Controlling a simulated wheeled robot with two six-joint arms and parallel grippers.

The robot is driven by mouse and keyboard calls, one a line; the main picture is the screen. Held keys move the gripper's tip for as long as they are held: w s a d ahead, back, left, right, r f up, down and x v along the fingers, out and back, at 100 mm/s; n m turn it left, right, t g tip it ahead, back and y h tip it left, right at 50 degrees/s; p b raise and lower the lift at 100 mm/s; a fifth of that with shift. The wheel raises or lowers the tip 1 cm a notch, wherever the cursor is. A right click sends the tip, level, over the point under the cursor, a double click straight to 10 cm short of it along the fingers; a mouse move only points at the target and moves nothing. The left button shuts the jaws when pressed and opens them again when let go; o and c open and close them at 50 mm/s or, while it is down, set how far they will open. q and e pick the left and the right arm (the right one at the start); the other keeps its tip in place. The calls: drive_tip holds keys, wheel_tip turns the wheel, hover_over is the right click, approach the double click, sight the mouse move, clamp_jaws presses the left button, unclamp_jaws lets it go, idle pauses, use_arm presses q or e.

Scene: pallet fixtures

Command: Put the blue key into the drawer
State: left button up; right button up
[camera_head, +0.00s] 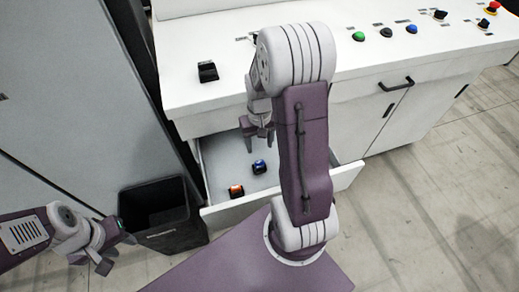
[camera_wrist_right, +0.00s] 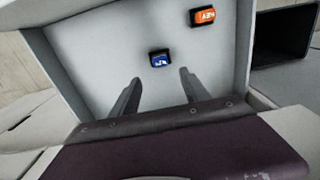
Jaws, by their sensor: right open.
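The blue key (camera_head: 259,167) lies on the floor of the open drawer (camera_head: 217,167). In the right wrist view the blue key (camera_wrist_right: 159,59) lies on the drawer floor (camera_wrist_right: 100,50), beyond my fingertips. My right gripper (camera_head: 258,143) is over the drawer, open and empty; its two fingers (camera_wrist_right: 160,78) are spread apart with the key just past the gap between them. My left gripper (camera_head: 117,250) is at the lower left, away from the drawer, near the bin; its jaw state is unclear.
An orange key (camera_head: 236,190) lies in the drawer near its front, also in the right wrist view (camera_wrist_right: 203,16). A black bin (camera_head: 160,237) stands left of the drawer. The white counter (camera_head: 215,105) above carries a black device (camera_head: 208,72) and several buttons.

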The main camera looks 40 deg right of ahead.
drive_tip(key=s+a+r+n, duration=0.1)
drive_tip(key=s+a, duration=0.2)
drive_tip(key=a, duration=0.3)
drive_tip(key=s+a+r+n+t, duration=0.1)
drive_tip(key=s+a+n, duration=0.1)
drive_tip(key=a, duration=0.4)
drive_tip(key=shift+s+r, duration=0.3)
drive_tip(key=shift+s, duration=0.45)
drive_tip(key=shift+s, duration=0.1)
drive_tip(key=shift+d, duration=0.1)
idle(1.7)
